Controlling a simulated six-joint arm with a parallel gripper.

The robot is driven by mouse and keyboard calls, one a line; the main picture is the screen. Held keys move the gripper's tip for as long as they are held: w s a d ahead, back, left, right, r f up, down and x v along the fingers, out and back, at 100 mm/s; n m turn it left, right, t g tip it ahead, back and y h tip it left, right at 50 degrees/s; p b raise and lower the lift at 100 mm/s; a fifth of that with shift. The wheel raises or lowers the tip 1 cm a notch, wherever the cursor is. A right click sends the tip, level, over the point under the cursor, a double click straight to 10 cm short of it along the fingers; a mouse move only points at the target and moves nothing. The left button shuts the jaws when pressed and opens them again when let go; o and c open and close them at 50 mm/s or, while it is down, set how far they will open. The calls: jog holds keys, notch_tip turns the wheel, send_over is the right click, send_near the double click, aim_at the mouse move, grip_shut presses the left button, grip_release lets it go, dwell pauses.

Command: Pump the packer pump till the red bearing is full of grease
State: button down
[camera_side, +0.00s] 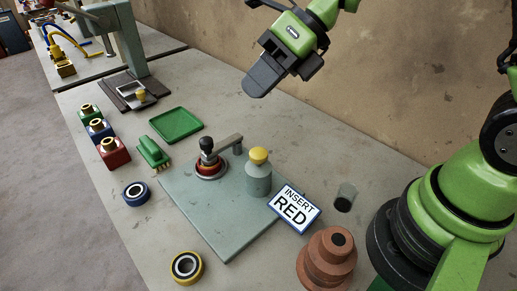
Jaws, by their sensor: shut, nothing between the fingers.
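The packer pump stands on a grey-green plate (205,213) on the bench. Its grey cylinder (258,184) has a yellow cap (258,155) on top. The red bearing (209,172) sits on the plate's left part, around the base of a post with a black knob (206,145). A grey arm (229,145) reaches from near the knob toward the cylinder. I cannot see grease in the bearing at this size. My gripper (261,82) is shut and empty, high above the bench, behind and above the pump in the picture, touching nothing.
A sign "INSERT RED" (294,209) and a brown stepped cone (327,262) stand right of the plate. A blue bearing (135,193) and a yellow bearing (187,267) lie left and in front. A green tray (177,124) and a green brush (153,152) lie behind left.

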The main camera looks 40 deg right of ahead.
aim_at(259, 149)
jog(key=shift+f, duration=4.4)
jog(key=shift+f, duration=0.15)
jog(key=shift+f, duration=0.25)
jog(key=shift+f, duration=0.85)
jog(key=shift+r, duration=1.3)
jog(key=shift+r, duration=2.5)
